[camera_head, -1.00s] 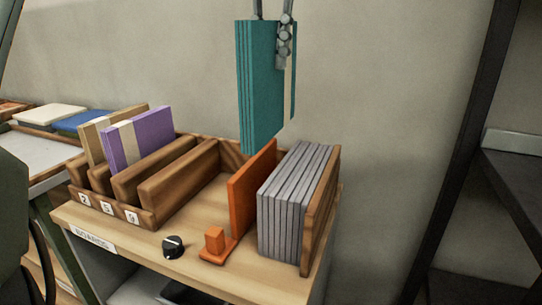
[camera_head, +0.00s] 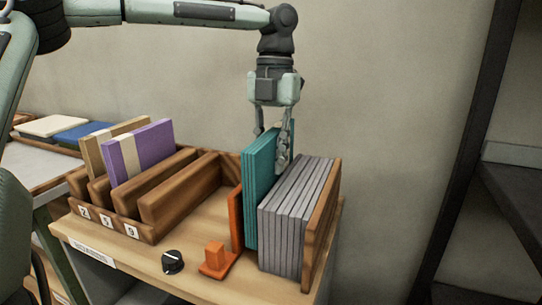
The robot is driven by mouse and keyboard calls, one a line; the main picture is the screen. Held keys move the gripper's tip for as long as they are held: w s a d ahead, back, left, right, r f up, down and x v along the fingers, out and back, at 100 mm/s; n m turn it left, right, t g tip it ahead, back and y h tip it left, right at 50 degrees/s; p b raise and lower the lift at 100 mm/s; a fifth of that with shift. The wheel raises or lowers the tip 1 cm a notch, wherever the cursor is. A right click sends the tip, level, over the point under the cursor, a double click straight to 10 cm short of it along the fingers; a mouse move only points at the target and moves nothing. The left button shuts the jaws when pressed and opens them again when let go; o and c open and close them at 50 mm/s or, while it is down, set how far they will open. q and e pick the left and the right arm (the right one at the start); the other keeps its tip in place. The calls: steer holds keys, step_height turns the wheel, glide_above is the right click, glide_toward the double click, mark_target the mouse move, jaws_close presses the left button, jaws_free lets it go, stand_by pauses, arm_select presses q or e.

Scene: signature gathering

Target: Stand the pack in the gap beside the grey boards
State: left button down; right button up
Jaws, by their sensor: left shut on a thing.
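The teal pack (camera_head: 258,195) stands upright between the orange plate (camera_head: 236,219) on its left and the grey boards (camera_head: 295,222) on its right. Its lower part is down between them, and its bottom edge looks close to the wooden surface. I cannot tell whether it touches the surface. My left gripper (camera_head: 271,145) comes from above and is shut on the pack's top edge toward the rear. The grey boards stand upright against a wooden end panel (camera_head: 321,226). My right gripper is not in view.
A wooden rack (camera_head: 150,236) with numbered slots holds a purple pack (camera_head: 140,152) and a tan pack (camera_head: 92,152) at left. A dark shelf (camera_head: 515,190) stands at right.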

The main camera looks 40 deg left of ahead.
arm_select(q)
steer(key=shift+f, duration=0.55)
steer(key=c, duration=1.4)
jaws_free()
steer(key=shift+o, duration=0.2)
steer(key=r, duration=0.4)
steer(key=w+r, duration=0.1)
steer(key=r, duration=0.8)
steer(key=shift+w+a, duration=0.2)
